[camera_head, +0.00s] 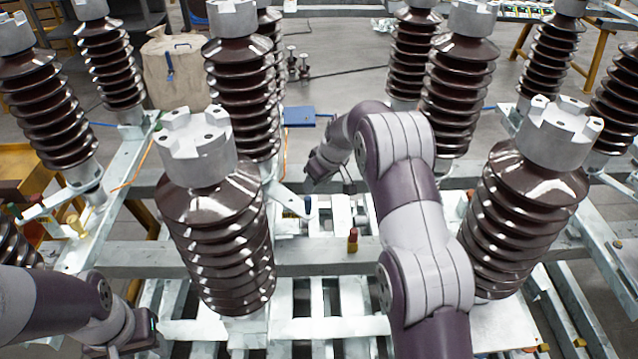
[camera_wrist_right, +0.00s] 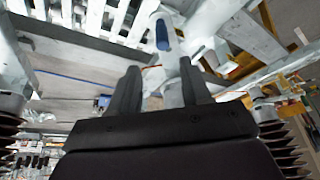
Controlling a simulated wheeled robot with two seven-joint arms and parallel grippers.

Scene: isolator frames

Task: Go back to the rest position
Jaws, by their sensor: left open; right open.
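My right arm reaches up the middle of the head view over the metal frame, and its dark right gripper (camera_head: 318,168) is near the centre, between the front insulators. In the right wrist view the two fingers of this gripper (camera_wrist_right: 160,92) stand apart, with nothing held; a grey metal frame part lies beyond them. My left arm comes in at the lower left of the head view, and its left gripper (camera_head: 135,345) is at the bottom edge, where its fingers are not clearly visible.
Brown ribbed insulators with grey caps stand close by at the left (camera_head: 215,240) and right (camera_head: 525,215), with several more behind. A small red and yellow piece (camera_head: 352,241) is on a frame beam (camera_head: 310,260). A beige covered object (camera_head: 175,70) stands behind.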

